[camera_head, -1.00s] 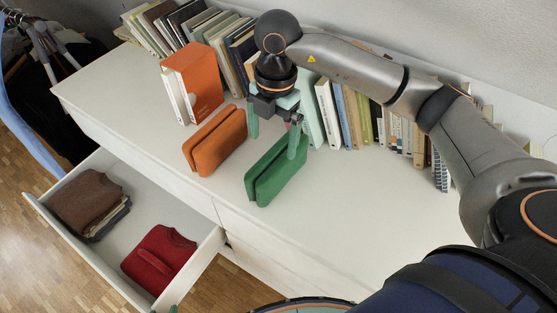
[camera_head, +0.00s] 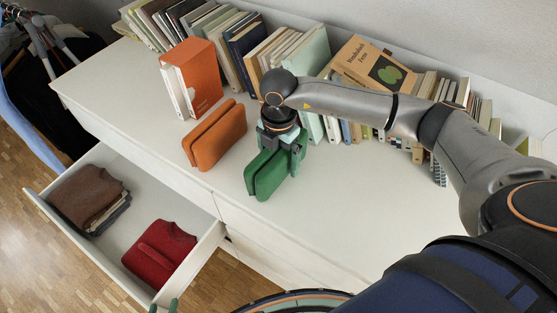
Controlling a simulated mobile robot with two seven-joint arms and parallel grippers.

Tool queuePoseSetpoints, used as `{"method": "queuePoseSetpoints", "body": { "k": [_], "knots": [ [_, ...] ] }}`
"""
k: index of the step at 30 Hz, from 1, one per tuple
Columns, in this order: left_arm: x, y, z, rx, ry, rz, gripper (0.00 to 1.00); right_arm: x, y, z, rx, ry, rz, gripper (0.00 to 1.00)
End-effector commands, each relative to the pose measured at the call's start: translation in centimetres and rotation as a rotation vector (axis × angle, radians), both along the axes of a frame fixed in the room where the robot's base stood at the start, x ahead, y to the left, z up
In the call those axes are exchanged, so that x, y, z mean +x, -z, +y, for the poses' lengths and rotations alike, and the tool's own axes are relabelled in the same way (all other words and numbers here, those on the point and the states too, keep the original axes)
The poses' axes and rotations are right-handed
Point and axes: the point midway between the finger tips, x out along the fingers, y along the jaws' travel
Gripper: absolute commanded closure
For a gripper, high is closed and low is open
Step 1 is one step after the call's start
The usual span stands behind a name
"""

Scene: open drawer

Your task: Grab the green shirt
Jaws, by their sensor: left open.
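The green shirt (camera_head: 264,178) is folded and stands on edge on the white dresser top, right of the orange folded shirt. My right gripper (camera_head: 277,150), on the arm from the right, is low over its far end, with green fingers spread to either side. Its fingers look apart; I cannot tell whether they touch the cloth. The gripper covers the shirt's far part. My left gripper (camera_head: 164,305) shows only as two green fingertips, apart and empty, at the bottom edge below the open drawer.
The orange folded shirt (camera_head: 215,136) stands close on the left. An orange box-like book set (camera_head: 197,78) and a row of books (camera_head: 250,55) line the back. The open drawer (camera_head: 143,210) holds a brown stack (camera_head: 88,196) and a red shirt (camera_head: 158,251). The dresser top (camera_head: 340,210) is clear at front right.

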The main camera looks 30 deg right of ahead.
Motion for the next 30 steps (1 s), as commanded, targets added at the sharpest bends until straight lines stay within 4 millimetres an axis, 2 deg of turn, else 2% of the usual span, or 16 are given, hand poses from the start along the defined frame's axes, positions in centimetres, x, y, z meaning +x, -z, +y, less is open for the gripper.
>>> {"method": "queuePoseSetpoints", "body": {
  "k": [9, 30],
  "knots": [
    [-0.04, 0.02, 0.00, 0.000, 0.000, 0.001, 0.50, 0.00, 0.51, 0.04, 0.001, -0.001, 0.000, 0.02],
    [-0.05, 0.02, -0.01, 0.000, 0.001, 0.001, 0.50, 0.02, 0.44, 0.05, 0.002, -0.001, -0.001, 0.81]
  ]
}}
